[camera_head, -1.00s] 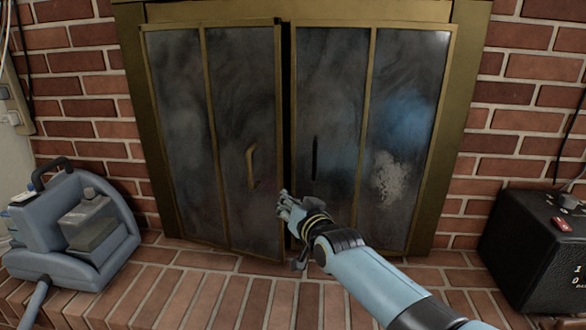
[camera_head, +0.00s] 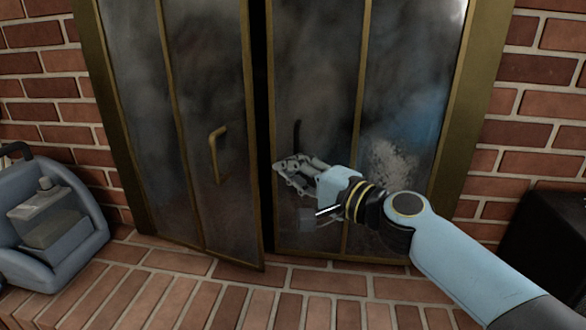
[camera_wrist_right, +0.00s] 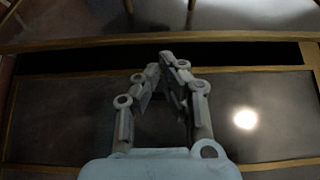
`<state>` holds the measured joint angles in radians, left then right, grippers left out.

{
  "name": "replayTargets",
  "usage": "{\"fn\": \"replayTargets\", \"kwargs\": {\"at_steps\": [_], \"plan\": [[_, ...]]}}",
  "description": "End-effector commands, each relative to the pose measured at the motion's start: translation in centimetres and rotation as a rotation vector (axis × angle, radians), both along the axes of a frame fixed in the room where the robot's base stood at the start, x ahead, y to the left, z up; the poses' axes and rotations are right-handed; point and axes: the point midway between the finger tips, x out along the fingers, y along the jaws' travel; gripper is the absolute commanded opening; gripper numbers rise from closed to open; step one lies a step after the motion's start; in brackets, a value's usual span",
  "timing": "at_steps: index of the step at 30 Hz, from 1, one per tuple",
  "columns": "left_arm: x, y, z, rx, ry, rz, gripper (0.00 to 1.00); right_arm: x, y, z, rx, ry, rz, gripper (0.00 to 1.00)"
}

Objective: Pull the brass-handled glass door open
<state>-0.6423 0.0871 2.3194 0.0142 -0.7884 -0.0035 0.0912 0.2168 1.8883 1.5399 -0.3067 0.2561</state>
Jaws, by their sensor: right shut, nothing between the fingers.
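The brass-handled glass door (camera_head: 185,90) is the left one of a brass-framed pair. It stands slightly ajar, its free edge a little forward of the right door, with a dark gap between them. Its brass handle (camera_head: 215,155) is on the smoky glass. My right gripper (camera_head: 281,166) is shut and empty, to the right of the gap, in front of the right glass door (camera_head: 320,70). It is apart from the brass handle. In the right wrist view its fingertips (camera_wrist_right: 167,57) meet over the dark gap. My left gripper is out of view.
The right door has a dark handle (camera_head: 297,135) just above my gripper. A blue-grey machine (camera_head: 50,225) stands on the brick hearth (camera_head: 200,285) at left. A black box (camera_head: 550,245) stands at right. Brick walls flank the doors. The hearth in front of the doors is clear.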

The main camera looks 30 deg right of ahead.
Motion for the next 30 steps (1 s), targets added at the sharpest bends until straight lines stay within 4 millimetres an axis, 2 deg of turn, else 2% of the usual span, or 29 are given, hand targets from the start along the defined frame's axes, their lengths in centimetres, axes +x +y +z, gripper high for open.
{"fn": "replayTargets", "kwargs": {"at_steps": [6, 12, 17, 30], "plan": [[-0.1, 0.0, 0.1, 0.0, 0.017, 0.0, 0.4, 3.9, 1.4, 0.1, 0.001, -0.002, -0.001, 0.0], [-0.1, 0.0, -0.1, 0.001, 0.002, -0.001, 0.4, 6.1, 2.3, -0.1, -0.001, 0.001, -0.001, 0.0], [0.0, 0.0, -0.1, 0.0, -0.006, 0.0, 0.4, 6.7, 2.6, -0.1, -0.002, 0.002, 0.001, 0.0], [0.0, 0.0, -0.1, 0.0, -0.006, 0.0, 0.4, 6.8, 2.7, 0.1, 0.0, -0.002, 0.001, 0.0]]}}
